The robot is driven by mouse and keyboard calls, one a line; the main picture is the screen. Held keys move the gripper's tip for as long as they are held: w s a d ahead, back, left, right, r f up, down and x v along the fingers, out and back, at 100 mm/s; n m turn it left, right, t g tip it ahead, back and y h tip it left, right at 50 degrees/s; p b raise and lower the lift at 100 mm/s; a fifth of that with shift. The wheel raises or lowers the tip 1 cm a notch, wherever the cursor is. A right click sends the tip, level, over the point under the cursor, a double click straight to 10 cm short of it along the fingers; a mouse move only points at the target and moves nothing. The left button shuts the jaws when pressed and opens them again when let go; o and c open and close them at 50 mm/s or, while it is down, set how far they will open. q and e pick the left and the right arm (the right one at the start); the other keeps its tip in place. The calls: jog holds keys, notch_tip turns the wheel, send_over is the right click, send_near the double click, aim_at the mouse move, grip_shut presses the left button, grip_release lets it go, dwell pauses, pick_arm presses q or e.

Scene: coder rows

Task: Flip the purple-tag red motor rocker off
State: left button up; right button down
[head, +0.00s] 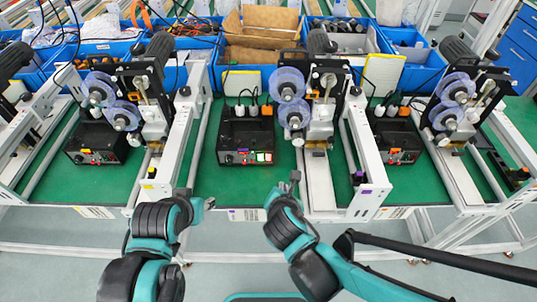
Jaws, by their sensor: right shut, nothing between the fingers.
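The middle black control box (245,140) sits on the green mat. Its front panel has a small red-orange part (243,151) near the middle and pale, greenish switches (264,157) to the right. The rocker's position is too small to tell.
Similar black boxes stand at left (97,145) and right (398,140). White rails with motors and purple-blue rollers (290,85) rise between them. A yellow tag (151,173) marks the left rail. Blue bins (410,60) line the back. Green mat before the middle box is clear.

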jog(key=a+n, duration=0.1)
jog(key=n, duration=0.1)
jog(key=a+n, duration=0.1)
jog(key=n, duration=0.1)
jog(key=a+n+t, duration=0.1)
jog(key=a+n, duration=0.1)
jog(key=shift+w+r+y+p, duration=0.3)
jog(key=shift+r+p, duration=0.1)
jog(key=b, duration=0.4)
send_near(269, 159)
notch_tip(269, 159, down, 4)
jog(key=shift+w+f, duration=0.1)
jog(key=w+b, duration=0.1)
jog(key=w, duration=0.2)
jog(key=shift+w, duration=0.25)
jog(key=shift+w+r, duration=0.3)
jog(key=shift+w, duration=0.2)
